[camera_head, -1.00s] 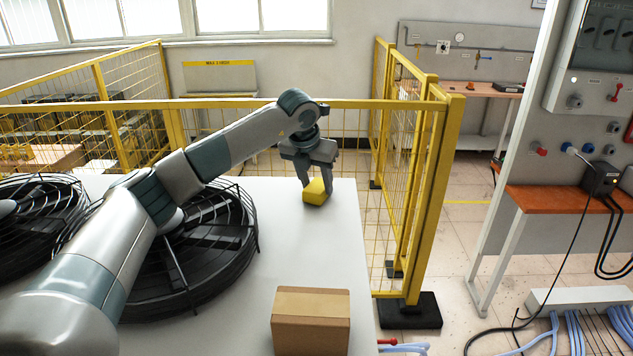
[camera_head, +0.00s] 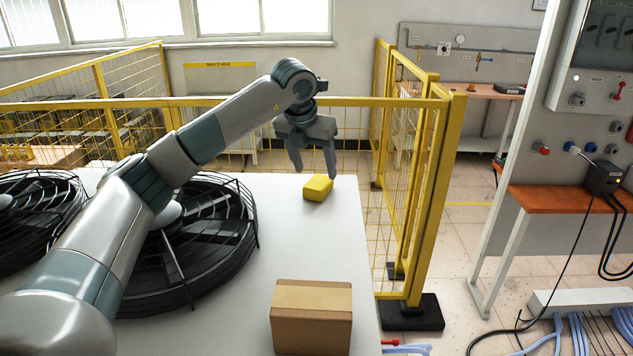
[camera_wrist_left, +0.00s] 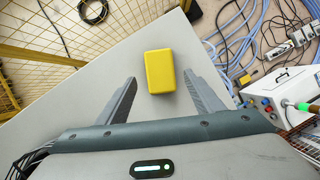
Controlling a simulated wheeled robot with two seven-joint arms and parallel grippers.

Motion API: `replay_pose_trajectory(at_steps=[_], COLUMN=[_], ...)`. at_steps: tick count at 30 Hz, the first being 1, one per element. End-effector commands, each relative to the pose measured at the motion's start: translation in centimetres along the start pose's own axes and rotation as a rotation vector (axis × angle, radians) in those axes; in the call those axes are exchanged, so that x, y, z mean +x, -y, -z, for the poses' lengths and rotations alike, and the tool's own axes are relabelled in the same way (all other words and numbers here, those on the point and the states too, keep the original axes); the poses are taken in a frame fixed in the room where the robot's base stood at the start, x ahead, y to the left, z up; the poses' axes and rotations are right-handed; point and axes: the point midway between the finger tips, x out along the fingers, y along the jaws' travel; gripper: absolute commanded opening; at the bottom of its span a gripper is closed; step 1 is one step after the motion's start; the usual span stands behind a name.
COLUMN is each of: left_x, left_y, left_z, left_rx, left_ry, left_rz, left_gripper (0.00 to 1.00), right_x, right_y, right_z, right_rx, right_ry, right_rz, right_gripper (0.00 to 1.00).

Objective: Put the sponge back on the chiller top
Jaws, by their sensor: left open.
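The yellow sponge (camera_head: 318,188) lies on the white chiller top (camera_head: 300,240), near its far right corner. My left gripper (camera_head: 315,172) is open just above and behind the sponge, its fingers spread apart and not touching it. In the left wrist view the sponge (camera_wrist_left: 160,71) lies on the grey-white surface (camera_wrist_left: 75,105), ahead of and between the two open fingertips (camera_wrist_left: 160,83), with a gap on each side. My right gripper is not in view.
A cardboard box (camera_head: 312,315) sits at the near right of the chiller top. Black fan guards (camera_head: 185,245) take up the left part. A yellow mesh fence (camera_head: 415,190) stands behind and to the right. The surface between box and sponge is clear.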

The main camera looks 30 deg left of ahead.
Motion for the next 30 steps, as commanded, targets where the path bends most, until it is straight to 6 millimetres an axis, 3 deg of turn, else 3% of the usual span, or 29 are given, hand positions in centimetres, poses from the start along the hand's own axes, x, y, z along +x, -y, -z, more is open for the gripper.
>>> replay_pose_trajectory(at_steps=[3,12,30], left_x=[-1.9,-6.3,-7.2], left_y=[0.0,0.0,0.0], left_z=[0.1,0.0,0.0], left_rx=[0.001,0.001,0.001], left_ry=[0.005,0.001,-0.001], left_rz=[0.0,0.001,0.0], left_gripper=[0.61,0.61,0.61], right_x=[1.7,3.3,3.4], right_y=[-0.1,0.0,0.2], right_z=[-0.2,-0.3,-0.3], right_rx=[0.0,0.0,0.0], right_ry=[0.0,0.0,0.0], right_rz=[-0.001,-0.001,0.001], right_gripper=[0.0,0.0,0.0])
